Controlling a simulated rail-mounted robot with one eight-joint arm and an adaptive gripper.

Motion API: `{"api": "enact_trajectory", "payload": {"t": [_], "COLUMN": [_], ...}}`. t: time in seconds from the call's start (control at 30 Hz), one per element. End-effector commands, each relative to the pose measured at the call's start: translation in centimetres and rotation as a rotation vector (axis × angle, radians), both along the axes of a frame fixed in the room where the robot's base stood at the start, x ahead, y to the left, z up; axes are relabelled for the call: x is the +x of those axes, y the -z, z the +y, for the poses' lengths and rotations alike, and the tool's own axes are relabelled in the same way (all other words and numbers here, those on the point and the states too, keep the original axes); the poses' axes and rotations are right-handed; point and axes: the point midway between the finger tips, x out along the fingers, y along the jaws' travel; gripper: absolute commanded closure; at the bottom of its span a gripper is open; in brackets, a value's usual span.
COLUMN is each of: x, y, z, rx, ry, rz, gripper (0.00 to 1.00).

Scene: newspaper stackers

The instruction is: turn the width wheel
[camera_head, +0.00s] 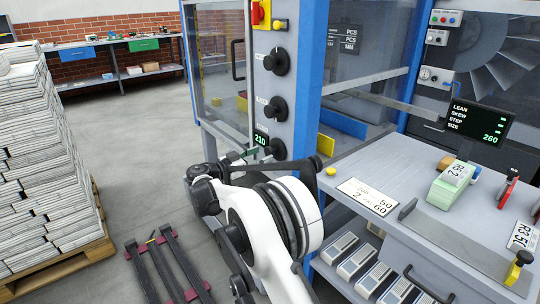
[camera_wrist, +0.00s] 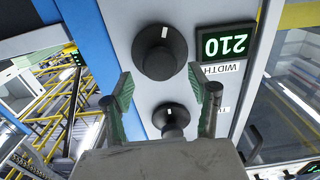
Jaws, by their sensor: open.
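The width wheel (camera_wrist: 160,52) is a round black knob with a white pointer mark on a grey panel. It is beside a green 210 display (camera_wrist: 225,45) with a WIDTH label (camera_wrist: 220,69). In the head view the wheel (camera_head: 275,148) is low on the panel, partly behind my arm. My gripper (camera_wrist: 160,77) is open and empty. Its two fingers appear on either side, just below the wheel in the wrist view. I cannot tell whether they touch it. My gripper also shows in the head view (camera_head: 247,155), close to the panel.
A second knob (camera_wrist: 172,116) appears between my fingers in the wrist view. Other knobs (camera_head: 277,61) sit higher on the panel. A blue post (camera_head: 304,80) and a grey worktable (camera_head: 400,165) stand to the right.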

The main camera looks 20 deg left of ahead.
Motion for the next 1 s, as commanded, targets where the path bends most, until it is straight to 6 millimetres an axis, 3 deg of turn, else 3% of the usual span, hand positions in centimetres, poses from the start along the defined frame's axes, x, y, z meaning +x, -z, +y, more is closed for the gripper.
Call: {"api": "enact_trajectory", "payload": {"t": [0.3,0.7,1.0], "x": [3.4,3.8,3.8], "y": [0.1,0.0,0.0], "z": [-2.1,-2.4,-2.4], "rx": [0.000,0.000,0.000], "ry": [0.000,0.000,0.000], "rz": [0.000,0.000,0.000], "gripper": [0.45,0.46,0.86]}}
